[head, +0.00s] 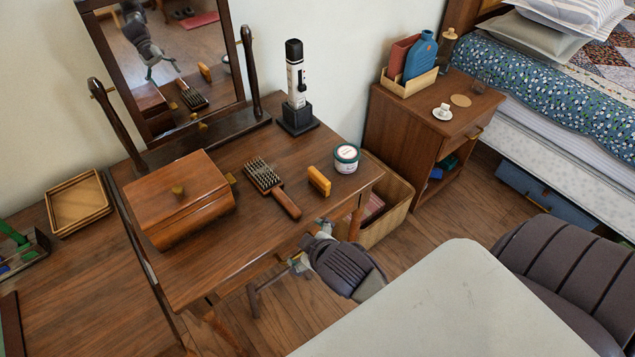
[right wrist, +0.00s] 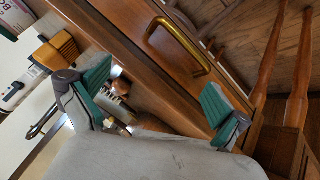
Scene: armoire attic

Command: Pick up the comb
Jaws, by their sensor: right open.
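A small orange comb-like block (head: 318,181) lies on the dressing table near its front edge, between a hairbrush and a round tub. I take it as the comb; its teeth are too small to tell. It also shows in the right wrist view (right wrist: 57,50), at the upper left. My right gripper (head: 297,266) is below and in front of the table edge, apart from the block. In the right wrist view its green-padded fingers (right wrist: 155,90) are spread and empty, facing the table's front. My left gripper is in no view.
The dressing table holds a wooden box (head: 180,200), the hairbrush (head: 271,186), the tub (head: 346,158), a black-and-white device (head: 296,85) and a mirror (head: 175,60). A brass drawer handle (right wrist: 183,45) juts from the table front. A bedside cabinet (head: 420,125) stands right.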

